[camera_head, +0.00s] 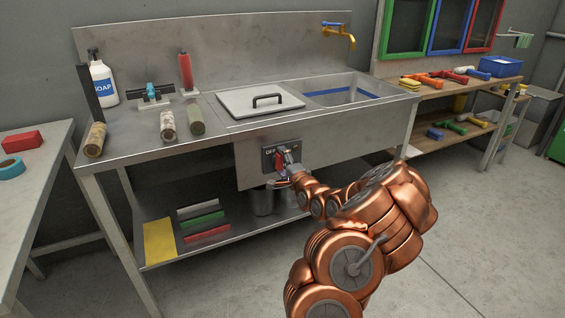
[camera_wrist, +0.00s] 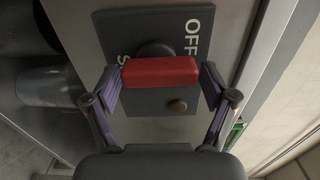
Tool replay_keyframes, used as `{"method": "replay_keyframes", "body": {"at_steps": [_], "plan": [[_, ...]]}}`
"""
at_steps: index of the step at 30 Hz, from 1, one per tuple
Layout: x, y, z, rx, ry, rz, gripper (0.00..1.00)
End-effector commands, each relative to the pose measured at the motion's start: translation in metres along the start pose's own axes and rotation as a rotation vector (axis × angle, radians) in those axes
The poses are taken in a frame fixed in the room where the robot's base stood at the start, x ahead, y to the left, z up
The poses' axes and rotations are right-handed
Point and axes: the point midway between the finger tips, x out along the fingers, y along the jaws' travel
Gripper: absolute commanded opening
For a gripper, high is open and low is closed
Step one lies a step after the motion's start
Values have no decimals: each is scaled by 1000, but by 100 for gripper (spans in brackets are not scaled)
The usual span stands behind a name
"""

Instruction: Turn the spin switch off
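The spin switch is a red handle (camera_head: 279,160) on a dark plate on the sink bench's front panel. The word OFF shows on the plate's left in the head view. In the wrist view the red handle (camera_wrist: 160,72) lies crosswise in front of a dark round knob, with OFF on the plate (camera_wrist: 188,20) to its upper right and other lettering partly hidden at left. My gripper (camera_head: 290,171) is at the switch. In the wrist view its spread fingers (camera_wrist: 164,64) stand at the handle's two ends; firm contact cannot be told.
The steel sink bench (camera_head: 150,149) carries a soap bottle (camera_head: 103,83), several cylinders, a lidded basin (camera_head: 262,101) and a yellow tap (camera_head: 340,36). A metal container (camera_head: 263,200) stands under the panel. Side tables flank the bench. The floor at front right is clear.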

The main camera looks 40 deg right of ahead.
Motion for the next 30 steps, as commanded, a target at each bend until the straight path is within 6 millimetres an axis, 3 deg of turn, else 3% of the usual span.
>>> {"method": "replay_keyframes", "body": {"at_steps": [14,30], "plan": [[-3,0,0,0,-1,1,94],[-57,1,0,2,0,2,94]]}}
